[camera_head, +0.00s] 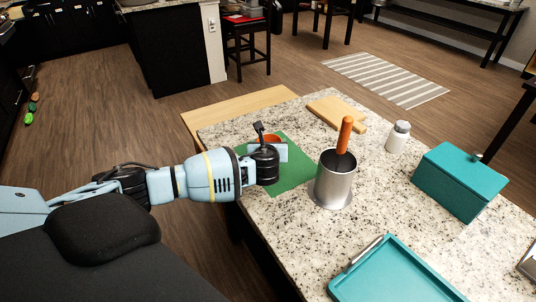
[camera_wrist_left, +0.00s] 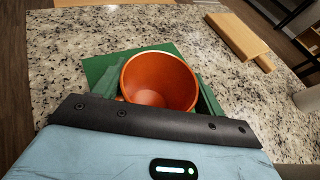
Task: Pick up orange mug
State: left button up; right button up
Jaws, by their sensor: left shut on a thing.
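The orange mug (camera_wrist_left: 158,82) shows in the left wrist view, its open rim facing the camera and its inside empty. It is over a green mat (camera_wrist_left: 100,68); whether it touches the mat is unclear. My left gripper (camera_wrist_left: 160,98) is shut on the mug. In the head view only a small part of the mug (camera_head: 271,139) shows behind my left gripper (camera_head: 284,152), at the far left part of the counter. The green mat (camera_head: 295,178) lies below it. My right gripper is in neither view.
A metal pot (camera_head: 334,182) with an orange-handled tool (camera_head: 344,134) stands right of the mat. A cutting board (camera_head: 337,114), a white-capped jar (camera_head: 398,137), a teal box (camera_head: 459,182) and a teal tray (camera_head: 390,277) share the speckled counter (camera_head: 290,235).

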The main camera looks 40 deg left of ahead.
pick_arm(q)
jog(key=c, duration=0.4)
jog(key=shift+r, duration=0.15)
jog(key=shift+r, duration=0.6)
jog(key=s+f+p+v, duration=0.1)
jog(key=f+p+v, duration=0.1)
jog(key=v, duration=1.4)
jog(key=shift+d+f, duration=0.2)
jog(key=shift+d, duration=0.05)
